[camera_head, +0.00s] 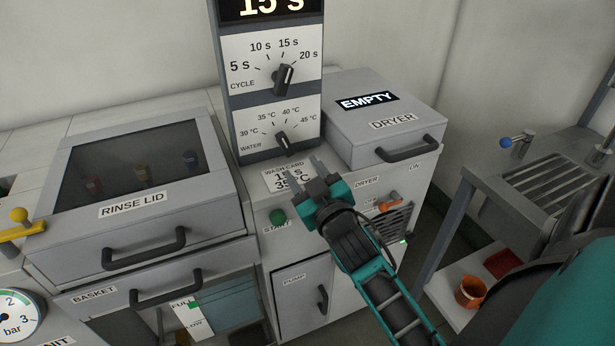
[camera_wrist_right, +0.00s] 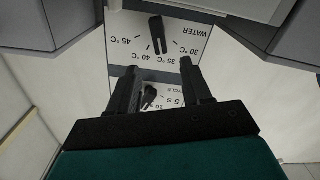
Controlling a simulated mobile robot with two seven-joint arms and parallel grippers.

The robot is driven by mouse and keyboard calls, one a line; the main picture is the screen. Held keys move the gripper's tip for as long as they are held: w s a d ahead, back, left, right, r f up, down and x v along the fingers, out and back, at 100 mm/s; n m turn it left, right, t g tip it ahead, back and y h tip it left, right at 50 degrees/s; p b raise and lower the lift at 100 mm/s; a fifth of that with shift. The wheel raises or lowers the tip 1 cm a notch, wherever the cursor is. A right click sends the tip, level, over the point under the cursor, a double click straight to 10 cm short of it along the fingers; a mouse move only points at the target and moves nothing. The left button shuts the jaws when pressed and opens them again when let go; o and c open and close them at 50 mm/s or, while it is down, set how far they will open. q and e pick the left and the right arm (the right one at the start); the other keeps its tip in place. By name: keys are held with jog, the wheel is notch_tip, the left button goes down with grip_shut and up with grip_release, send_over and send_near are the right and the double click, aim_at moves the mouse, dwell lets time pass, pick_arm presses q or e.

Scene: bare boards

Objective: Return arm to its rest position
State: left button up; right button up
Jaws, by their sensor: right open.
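My right gripper (camera_head: 302,166) is open and empty, its two dark fingers apart, in front of the tall control panel and near the wash card (camera_head: 285,175). It also shows in the wrist view (camera_wrist_right: 161,67), with the water dial (camera_wrist_right: 157,34) beyond its fingertips and the cycle dial (camera_wrist_right: 149,97) between its fingers. Neither dial appears gripped. In the head view the water dial (camera_head: 283,142) points near 35 °C and the cycle dial (camera_head: 283,79) points near 15 s. The card reads 15 s, 35 °C. My left gripper is not in view.
The dryer (camera_head: 383,122), marked EMPTY, stands right of the panel. The closed rinse lid (camera_head: 140,170) and its handle are at left. The green start button (camera_head: 278,217) is just left of my right forearm. An orange cup (camera_head: 470,292) stands on a low shelf at right.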

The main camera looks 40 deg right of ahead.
jog(key=shift+s+a, duration=0.1)
jog(key=shift+s, duration=0.4)
jog(key=s+a+f+g+y, duration=0.3)
jog(key=s+a+f, duration=0.3)
jog(key=f, duration=0.4)
jog(key=s+a+f+n+g+y, duration=0.1)
jog(key=s+a+f+g+y, duration=0.2)
jog(key=s+a+f, duration=0.4)
notch_tip(320, 180, down, 3)
jog(key=shift+s+a+r+g, duration=0.1)
jog(key=shift+s+a+g, duration=0.2)
jog(key=shift+s+g, duration=0.1)
